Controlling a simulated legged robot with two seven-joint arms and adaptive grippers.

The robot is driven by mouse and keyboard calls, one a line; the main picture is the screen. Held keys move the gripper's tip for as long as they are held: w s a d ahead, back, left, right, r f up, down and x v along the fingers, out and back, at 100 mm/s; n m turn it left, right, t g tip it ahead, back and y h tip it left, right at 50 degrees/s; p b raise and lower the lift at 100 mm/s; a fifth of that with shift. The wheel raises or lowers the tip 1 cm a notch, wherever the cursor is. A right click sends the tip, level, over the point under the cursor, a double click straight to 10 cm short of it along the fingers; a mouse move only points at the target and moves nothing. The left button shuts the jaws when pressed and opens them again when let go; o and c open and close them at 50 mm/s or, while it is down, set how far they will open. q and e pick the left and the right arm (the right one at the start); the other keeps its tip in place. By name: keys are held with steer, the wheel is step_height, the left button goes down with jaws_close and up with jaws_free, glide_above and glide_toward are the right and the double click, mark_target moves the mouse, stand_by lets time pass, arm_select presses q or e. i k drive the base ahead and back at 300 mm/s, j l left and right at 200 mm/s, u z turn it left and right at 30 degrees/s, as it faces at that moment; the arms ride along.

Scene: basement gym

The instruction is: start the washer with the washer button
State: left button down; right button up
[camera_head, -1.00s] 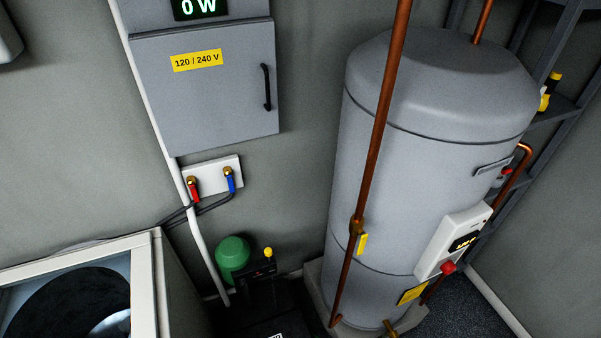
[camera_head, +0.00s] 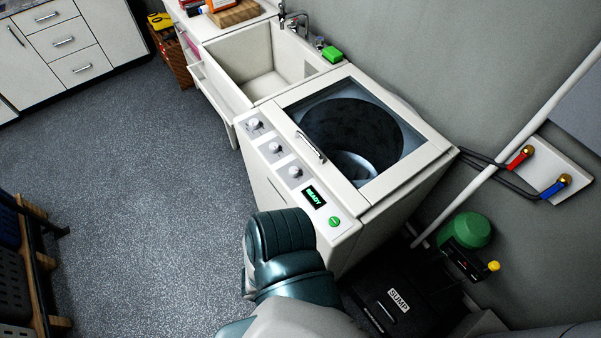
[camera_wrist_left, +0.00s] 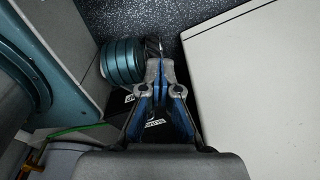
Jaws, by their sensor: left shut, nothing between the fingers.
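The white washer (camera_head: 430,165) stands in the middle of the head view, its glass-topped lid (camera_head: 350,135) down. Its front panel has three knobs, a small display (camera_head: 314,197) reading READY, and the round green washer button (camera_head: 334,222) at the panel's near right end. A teal and grey arm of mine rises from the bottom edge, close to that end of the panel; its gripper is not visible there. In the left wrist view my left gripper (camera_wrist_left: 160,72) is shut and empty, beside a plain pale surface (camera_wrist_left: 260,90). The button is not visible there. My right gripper is not in view.
A sink (camera_head: 270,75) adjoins the washer's far side. A black sump unit (camera_head: 395,300) and a green tank (camera_head: 465,230) stand to the near right. Hoses run to red and blue wall valves. A shelf rack (camera_head: 40,260) stands at left; the floor between is clear.

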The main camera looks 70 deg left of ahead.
mark_target(333, 222)
steer(key=i+u, duration=0.1)
steer(key=u, duration=2.15)
